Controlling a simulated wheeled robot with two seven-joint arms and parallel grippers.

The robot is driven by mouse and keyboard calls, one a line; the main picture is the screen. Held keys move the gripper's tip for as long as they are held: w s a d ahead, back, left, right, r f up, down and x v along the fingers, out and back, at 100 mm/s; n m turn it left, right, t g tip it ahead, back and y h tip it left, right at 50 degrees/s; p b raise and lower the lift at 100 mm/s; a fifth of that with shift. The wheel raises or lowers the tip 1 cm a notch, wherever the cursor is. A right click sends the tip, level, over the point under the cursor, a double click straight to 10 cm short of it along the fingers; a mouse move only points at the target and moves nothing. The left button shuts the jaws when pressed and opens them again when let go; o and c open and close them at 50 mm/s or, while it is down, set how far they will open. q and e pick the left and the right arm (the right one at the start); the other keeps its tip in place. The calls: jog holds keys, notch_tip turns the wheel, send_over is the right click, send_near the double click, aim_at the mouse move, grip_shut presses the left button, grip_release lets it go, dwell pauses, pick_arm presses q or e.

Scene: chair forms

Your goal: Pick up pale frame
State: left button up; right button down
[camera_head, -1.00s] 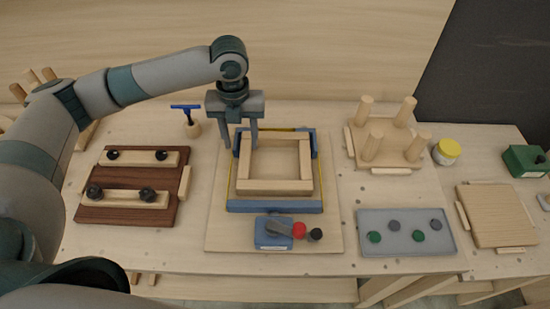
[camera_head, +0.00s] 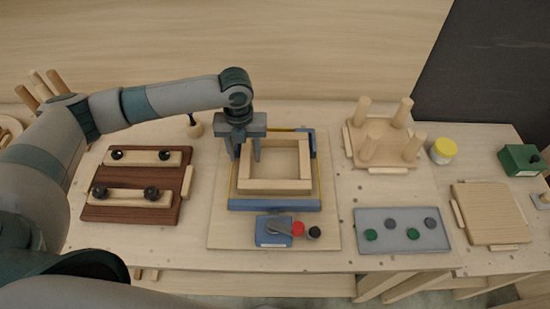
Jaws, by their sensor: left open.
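The pale frame (camera_head: 275,185) is a square wooden frame lying flat in a blue-edged fixture (camera_head: 275,205) on a pale board at the middle of the bench. My left gripper (camera_head: 246,157) points down over the frame's back left corner, with its fingers apart. One finger shows near the left outer side and the other near the inner side of that corner. I cannot tell whether the fingers touch the wood. My right gripper is out of view.
A blue clamp box (camera_head: 273,230) with a grey lever and red knob sits in front of the fixture. A dark brown board (camera_head: 130,213) lies left. A pegged block (camera_head: 383,145), grey tray (camera_head: 402,243) and yellow-lidded jar (camera_head: 443,150) stand right.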

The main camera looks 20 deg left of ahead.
pick_arm(q)
jog(key=shift+f, duration=1.15)
grip_shut()
